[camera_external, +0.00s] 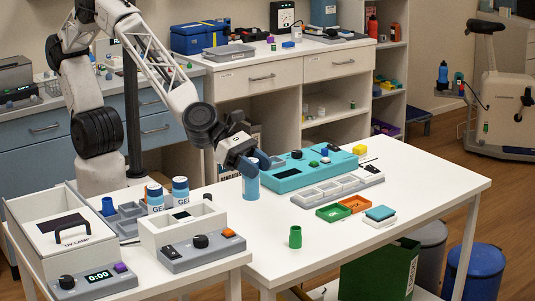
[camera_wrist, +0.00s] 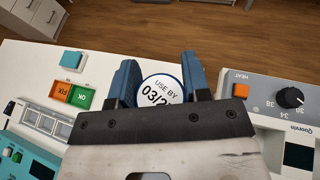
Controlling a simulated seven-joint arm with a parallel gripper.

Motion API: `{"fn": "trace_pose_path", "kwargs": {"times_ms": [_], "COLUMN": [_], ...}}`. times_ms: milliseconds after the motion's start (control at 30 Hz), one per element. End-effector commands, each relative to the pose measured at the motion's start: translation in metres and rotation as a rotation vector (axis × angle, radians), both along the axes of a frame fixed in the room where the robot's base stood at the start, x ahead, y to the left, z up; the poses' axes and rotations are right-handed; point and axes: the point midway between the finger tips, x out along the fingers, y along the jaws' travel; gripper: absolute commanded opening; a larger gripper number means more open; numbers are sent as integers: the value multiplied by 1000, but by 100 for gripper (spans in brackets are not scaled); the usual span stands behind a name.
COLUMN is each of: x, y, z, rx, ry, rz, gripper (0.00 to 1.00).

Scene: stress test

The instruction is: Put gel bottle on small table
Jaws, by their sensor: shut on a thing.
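My gripper (camera_external: 240,158) points down over the white table at the right (camera_external: 400,180), near its left edge. It is shut on a light blue gel bottle (camera_external: 251,186). Its round white top, printed "USE BY 03/2…", shows between my fingers (camera_wrist: 158,72) in the wrist view (camera_wrist: 160,92). The bottle is upright; I cannot tell whether its base touches the tabletop. Two more gel bottles, left (camera_external: 155,197) and right (camera_external: 181,193), with "GEL" labels, stand on the left table (camera_external: 205,285). I cannot tell which table is the small one.
A teal device (camera_external: 312,170) and grey tray (camera_external: 337,190) lie right of the held bottle. A green cylinder (camera_external: 295,237), green and orange bins (camera_external: 354,204) and a blue-topped block (camera_external: 379,213) stand nearer. A heater box (camera_external: 200,250) and UV lamp box (camera_external: 65,230) occupy the left table.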

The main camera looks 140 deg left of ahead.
Motion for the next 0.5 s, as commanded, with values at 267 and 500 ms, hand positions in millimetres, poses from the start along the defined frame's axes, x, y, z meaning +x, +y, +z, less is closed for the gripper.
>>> {"fn": "trace_pose_path", "kwargs": {"times_ms": [267,500], "x": [-79,-155], "y": [69,114], "z": [-31,-55], "rx": [2,1], "ry": [1,0], "rz": [245,446], "gripper": [17,17]}}
